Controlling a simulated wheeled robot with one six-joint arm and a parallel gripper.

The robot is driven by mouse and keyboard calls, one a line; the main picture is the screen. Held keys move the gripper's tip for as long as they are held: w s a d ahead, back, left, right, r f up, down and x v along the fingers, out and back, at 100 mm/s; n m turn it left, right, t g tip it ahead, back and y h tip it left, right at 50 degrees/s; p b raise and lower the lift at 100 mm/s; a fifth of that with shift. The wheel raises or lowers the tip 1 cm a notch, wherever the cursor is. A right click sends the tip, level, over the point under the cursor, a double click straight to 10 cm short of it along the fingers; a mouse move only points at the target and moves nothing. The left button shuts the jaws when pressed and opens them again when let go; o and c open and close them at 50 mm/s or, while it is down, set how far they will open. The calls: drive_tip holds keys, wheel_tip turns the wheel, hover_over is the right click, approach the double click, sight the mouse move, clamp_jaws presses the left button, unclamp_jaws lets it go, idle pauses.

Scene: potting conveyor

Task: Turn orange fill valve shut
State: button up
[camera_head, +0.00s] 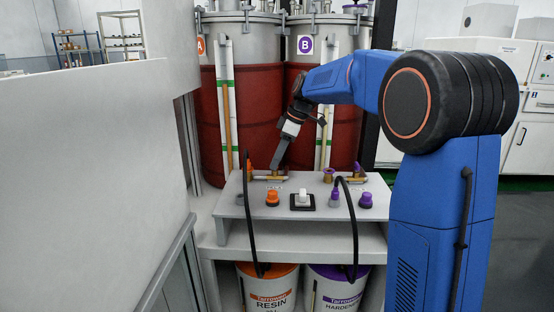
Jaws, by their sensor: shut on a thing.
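The orange fill valve (267,178) sits on the back left of the light grey panel, with brass parts showing low on it. My gripper (276,166) points down from above right, with its tips at the valve. It is shut on the valve's handle, which the fingers mostly hide. I cannot tell the angle of the handle. An orange part (249,164) shows just left of it. A purple-marked valve (357,173) stands at the right of the panel.
An orange knob (272,198), white switch (302,198) and purple knob (366,200) line the panel front. Black hoses run down to a resin bucket (268,288) and hardener bucket (338,290). Red tanks A (207,130) and B (340,150) stand close behind. A pale wall (90,190) bounds the left.

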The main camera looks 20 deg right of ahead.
drive_tip(key=shift+n, duration=0.5)
drive_tip(key=o, duration=1)
drive_tip(key=shift+o, duration=0.2)
drive_tip(key=shift+r, duration=0.1)
drive_tip(key=v, duration=1.7)
drive_tip(key=shift+w+d, duration=0.15)
drive_tip(key=shift+w, duration=0.15)
drive_tip(key=shift+r, duration=0.1)
